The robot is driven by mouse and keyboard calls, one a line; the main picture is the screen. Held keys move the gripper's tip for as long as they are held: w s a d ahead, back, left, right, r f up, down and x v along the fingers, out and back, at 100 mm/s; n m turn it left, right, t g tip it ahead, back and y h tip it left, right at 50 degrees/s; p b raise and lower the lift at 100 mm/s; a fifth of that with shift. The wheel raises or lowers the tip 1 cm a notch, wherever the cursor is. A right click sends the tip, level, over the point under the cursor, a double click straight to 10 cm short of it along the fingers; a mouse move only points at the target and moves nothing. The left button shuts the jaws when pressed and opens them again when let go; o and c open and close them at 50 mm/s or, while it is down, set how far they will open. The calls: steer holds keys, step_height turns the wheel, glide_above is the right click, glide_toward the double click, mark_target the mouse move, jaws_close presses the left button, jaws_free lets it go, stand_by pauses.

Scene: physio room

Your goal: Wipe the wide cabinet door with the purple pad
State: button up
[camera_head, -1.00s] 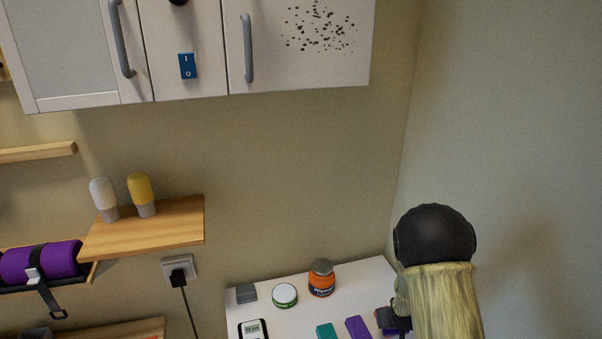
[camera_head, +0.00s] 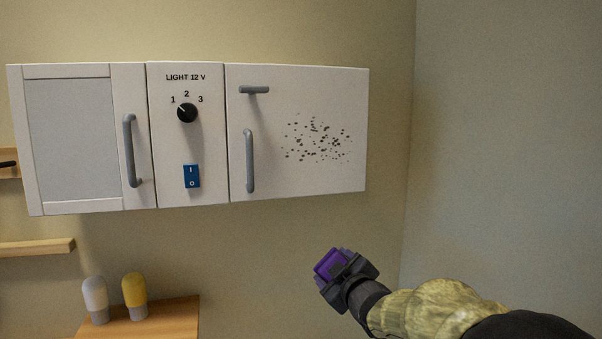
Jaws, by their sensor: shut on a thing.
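The wide cabinet door (camera_head: 295,90) is the white door at the right end of the wall cabinet. A patch of dark specks (camera_head: 318,140) covers its right half. It has an upright grey handle (camera_head: 250,160) at its left edge and a short horizontal grey one (camera_head: 254,90) near its top. My gripper (camera_head: 338,272) is shut on the purple pad (camera_head: 329,264) and holds it in the air below the door's lower right part, apart from the door. The jaws hide part of the pad.
A panel with a black knob (camera_head: 187,113) and a blue switch (camera_head: 192,176) adjoins the door on the left. Further left is a grey-panelled door (camera_head: 70,140). A wooden shelf (camera_head: 165,318) holds a white and a yellow bulb-shaped thing (camera_head: 134,289). Bare wall lies right of the cabinet.

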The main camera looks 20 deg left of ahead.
steer(key=s+a+r+n+y, duration=0.1)
steer(key=s+r, duration=0.1)
steer(key=r, duration=0.3)
steer(key=s+a+r+n+y, duration=0.1)
steer(key=s+r+y, duration=0.1)
steer(key=r, duration=0.3)
steer(key=s+a+r+y, duration=0.1)
steer(key=s+r, duration=0.1)
steer(key=r, duration=0.3)
steer(key=shift+a+r+n+t+y+p, duration=0.3)
steer(key=shift+a+r+n+p, duration=0.05)
steer(key=shift+r+n+p, duration=0.05)
steer(key=shift+c, duration=1.3)
steer(key=s+r+y, duration=0.1)
steer(key=s+r, duration=0.1)
steer(key=r, duration=0.1)
steer(key=s+r+n, duration=0.1)
steer(key=s+r, duration=0.1)
steer(key=r, duration=0.2)
steer(key=s+r+y, duration=0.1)
steer(key=s+r, duration=0.1)
steer(key=r, duration=0.2)
steer(key=shift+s+a+n+y, duration=0.25)
steer(key=shift+a+n+y, duration=0.05)
steer(key=shift+c, duration=0.3)
steer(key=shift+w, duration=0.1)
